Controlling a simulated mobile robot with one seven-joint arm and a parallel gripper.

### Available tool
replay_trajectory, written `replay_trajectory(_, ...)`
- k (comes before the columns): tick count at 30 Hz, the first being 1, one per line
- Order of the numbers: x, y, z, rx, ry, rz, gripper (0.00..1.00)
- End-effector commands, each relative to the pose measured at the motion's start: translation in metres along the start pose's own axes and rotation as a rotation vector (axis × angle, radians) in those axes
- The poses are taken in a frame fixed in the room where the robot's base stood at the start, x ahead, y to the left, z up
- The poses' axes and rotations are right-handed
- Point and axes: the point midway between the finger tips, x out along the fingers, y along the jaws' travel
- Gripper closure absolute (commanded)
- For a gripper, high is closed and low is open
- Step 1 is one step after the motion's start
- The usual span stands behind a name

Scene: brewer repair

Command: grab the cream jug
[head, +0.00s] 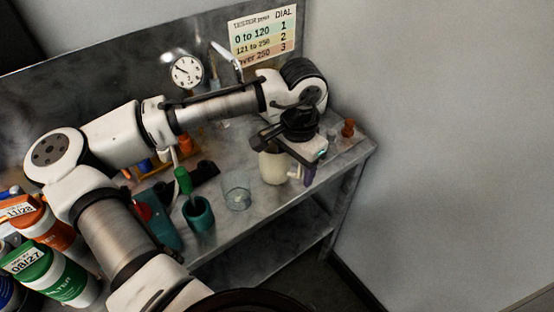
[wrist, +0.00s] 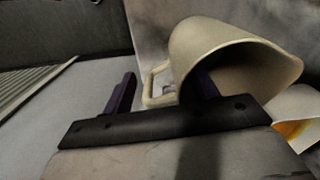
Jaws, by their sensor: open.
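The cream jug (head: 272,167) stands on the metal bench under my wrist in the head view, partly covered by my arm's end. In the wrist view the jug (wrist: 225,42) shows its wide mouth and its loop handle (wrist: 150,86). My gripper (wrist: 163,84) is open, with one purple finger on each side of the handle in that view. The right finger overlaps the jug's mouth; I cannot tell whether it is inside the mouth or touches it. In the head view my gripper (head: 304,175) is at the jug's right side.
A clear glass (head: 237,198) and a teal cup (head: 198,213) with a green-handled tool stand left of the jug. A small orange-brown object (head: 348,128) is near the bench's right end. Labelled canisters (head: 50,275) are at the lower left. A wall rises behind.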

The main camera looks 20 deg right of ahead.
Motion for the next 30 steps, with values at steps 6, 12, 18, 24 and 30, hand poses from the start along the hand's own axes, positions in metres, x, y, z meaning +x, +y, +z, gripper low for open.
replay_trajectory(6,-0.0002,0.0001,0.0,0.0,0.0,0.0,0.59)
replay_trajectory(12,-0.0003,0.0002,-0.0001,0.0,0.0,0.001,0.85)
replay_trajectory(18,-0.0006,0.0001,-0.0002,0.0,0.0,0.0,0.99)
replay_trajectory(24,-0.0008,0.0001,-0.0002,0.0,0.0,0.0,0.99)
replay_trajectory(30,-0.0049,0.0001,-0.0003,0.0,0.0,0.0,0.99)
